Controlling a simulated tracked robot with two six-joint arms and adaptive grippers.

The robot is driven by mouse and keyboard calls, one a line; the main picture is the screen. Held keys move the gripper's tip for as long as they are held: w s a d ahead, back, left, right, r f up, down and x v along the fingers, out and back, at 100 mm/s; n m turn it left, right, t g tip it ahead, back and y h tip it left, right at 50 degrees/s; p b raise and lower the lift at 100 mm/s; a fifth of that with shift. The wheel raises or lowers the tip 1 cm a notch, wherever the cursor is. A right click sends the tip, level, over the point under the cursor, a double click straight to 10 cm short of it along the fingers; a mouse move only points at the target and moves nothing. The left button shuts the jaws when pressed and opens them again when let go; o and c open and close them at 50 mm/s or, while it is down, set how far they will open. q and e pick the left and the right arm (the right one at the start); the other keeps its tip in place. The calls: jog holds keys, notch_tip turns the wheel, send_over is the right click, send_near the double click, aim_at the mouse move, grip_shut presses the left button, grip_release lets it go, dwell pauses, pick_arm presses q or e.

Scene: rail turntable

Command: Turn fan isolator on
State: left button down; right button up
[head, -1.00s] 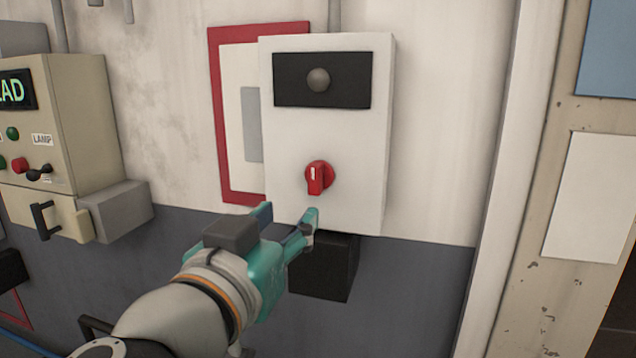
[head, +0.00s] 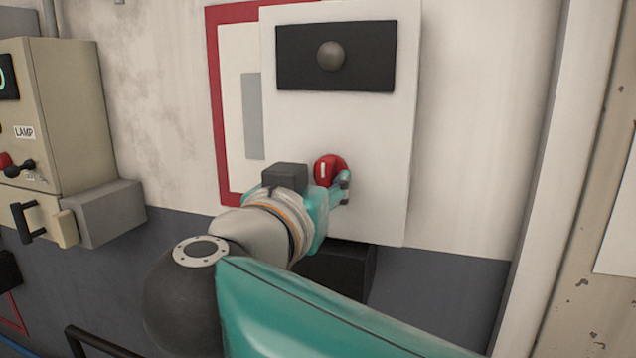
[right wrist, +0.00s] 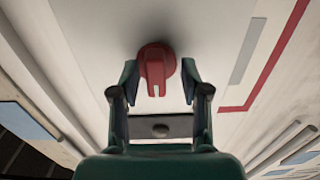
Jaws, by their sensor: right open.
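The fan isolator is a white wall box (head: 395,150) with a red rotary knob (head: 323,170) low on its face. The knob's white mark stands about upright in the head view. A black panel (head: 300,68) with a dark grey dome (head: 331,55) sits above it. My right gripper (head: 340,187) is at the knob, partly covering its lower part. In the right wrist view my right gripper (right wrist: 160,82) is open, with one finger on each side of the red knob (right wrist: 157,68). Gaps show between the fingers and the knob. My left gripper is out of view.
A beige control box (head: 65,110) with a LAMP label and a grey block (head: 105,212) are on the wall at left. A red-bordered board (head: 217,110) is behind the isolator. A black box (head: 345,270) is below it. Bare wall lies to the right.

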jog(key=shift+d, duration=0.1)
jog(key=shift+c, duration=0.2)
jog(key=shift+s+d, duration=0.1)
grip_shut()
